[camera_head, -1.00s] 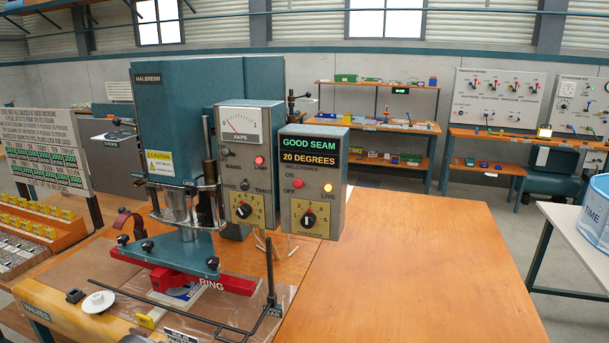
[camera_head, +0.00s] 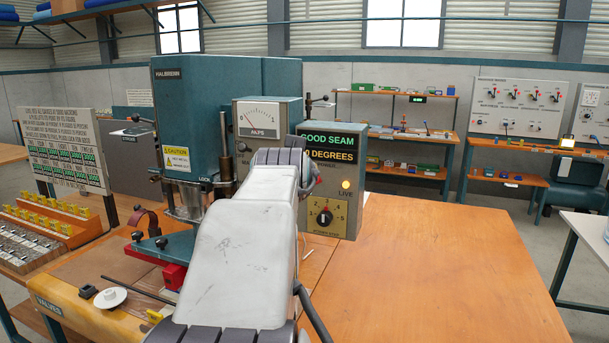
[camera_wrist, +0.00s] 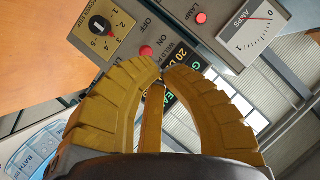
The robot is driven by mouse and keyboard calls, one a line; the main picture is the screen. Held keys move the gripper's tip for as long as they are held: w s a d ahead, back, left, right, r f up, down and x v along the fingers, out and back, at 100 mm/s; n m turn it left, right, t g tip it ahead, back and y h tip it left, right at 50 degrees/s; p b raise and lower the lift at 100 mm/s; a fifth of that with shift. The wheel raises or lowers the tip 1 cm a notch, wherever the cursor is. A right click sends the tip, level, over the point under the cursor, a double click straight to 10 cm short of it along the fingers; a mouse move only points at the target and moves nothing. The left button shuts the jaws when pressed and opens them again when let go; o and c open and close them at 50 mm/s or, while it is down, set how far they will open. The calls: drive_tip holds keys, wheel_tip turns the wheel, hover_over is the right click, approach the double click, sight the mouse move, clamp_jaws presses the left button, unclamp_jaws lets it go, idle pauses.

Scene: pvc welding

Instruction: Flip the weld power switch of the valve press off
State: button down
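The valve press (camera_head: 200,110) stands on the bench with its control box (camera_head: 327,215) at the right. My arm covers the switch part of that box in the head view. In the wrist view, turned over, the red switch knob (camera_wrist: 146,51) shows near the ON and OFF labels; I cannot tell its setting. The amber LIVE lamp (camera_head: 346,184) is lit. My gripper (camera_wrist: 162,69) has its yellow fingertips together, with nothing seen between them. The tips overlap the box face in view, near the knob; contact cannot be told. The gripper is hidden in the head view.
The ammeter box (camera_head: 266,118) stands left of the control box, its red lamp (camera_wrist: 201,18) visible in the wrist view. A numbered dial (camera_head: 324,217) sits below the LIVE lamp. A white disc (camera_head: 109,297) lies at the bench's left. The wooden tabletop (camera_head: 440,270) at right is clear.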

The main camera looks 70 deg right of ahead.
drive_tip(key=s+d+r+m+g+h, duration=0.1)
drive_tip(key=s+d+r+m+h, duration=0.1)
drive_tip(key=s, duration=0.4)
drive_tip(key=shift+d+r+m+g, duration=0.4)
drive_tip(key=shift+d+r, duration=0.2)
drive_tip(key=shift+d, duration=0.6)
drive_tip(key=shift+f, duration=0.1)
